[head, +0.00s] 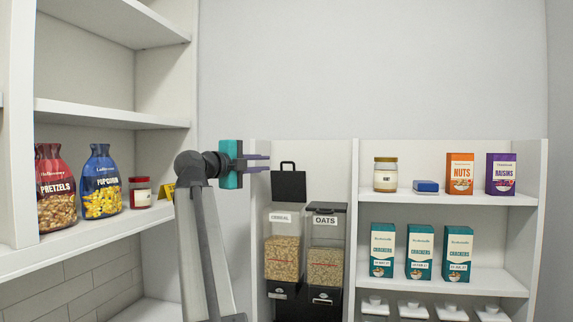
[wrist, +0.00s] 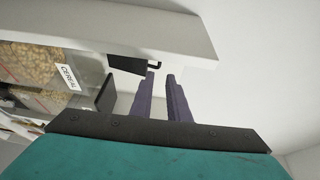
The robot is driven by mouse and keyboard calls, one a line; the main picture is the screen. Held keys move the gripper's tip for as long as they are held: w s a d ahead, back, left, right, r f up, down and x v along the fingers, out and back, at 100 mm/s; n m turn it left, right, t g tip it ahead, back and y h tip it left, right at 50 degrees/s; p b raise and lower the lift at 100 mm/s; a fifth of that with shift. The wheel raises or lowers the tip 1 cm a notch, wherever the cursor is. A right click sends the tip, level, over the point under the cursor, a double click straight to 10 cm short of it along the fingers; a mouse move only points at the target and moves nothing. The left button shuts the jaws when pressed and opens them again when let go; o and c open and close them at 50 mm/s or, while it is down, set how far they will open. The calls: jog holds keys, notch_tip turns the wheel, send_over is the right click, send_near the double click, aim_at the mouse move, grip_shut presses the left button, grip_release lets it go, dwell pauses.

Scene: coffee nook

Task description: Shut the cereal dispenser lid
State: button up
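The cereal dispenser (head: 282,250) stands in the left bay of the shelf unit, with its black lid (head: 288,187) raised upright and the handle on top. In the wrist view the raised lid (wrist: 125,65) shows beyond my fingers, near the CEREAL label (wrist: 68,75). My gripper (head: 266,163) is left of the lid at about the handle's height, with its fingers pointing right. They are apart with nothing between them; they also show in the wrist view (wrist: 160,83). I see no clear contact with the lid, and depth is hard to judge.
The oats dispenser (head: 326,260) stands right of the cereal, its lid down. A white divider (head: 353,235) separates them from shelves with a jar (head: 385,174), a blue box (head: 426,187) and several cartons. A shelf unit (head: 118,116) stands at left. The wall above the dispensers is clear.

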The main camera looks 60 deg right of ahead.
aim_at(286, 162)
jog(key=d+p, duration=0.1)
jog(key=d, duration=0.3)
jog(key=d+p, duration=0.1)
jog(key=d, duration=0.3)
jog(key=s+d+p, duration=0.1)
jog(key=d+p, duration=0.1)
jog(key=d, duration=0.2)
jog(key=shift+d, duration=0.2)
jog(key=shift+d+f, duration=0.15)
jog(key=shift+d, duration=0.45)
grip_shut()
dwell(0.7)
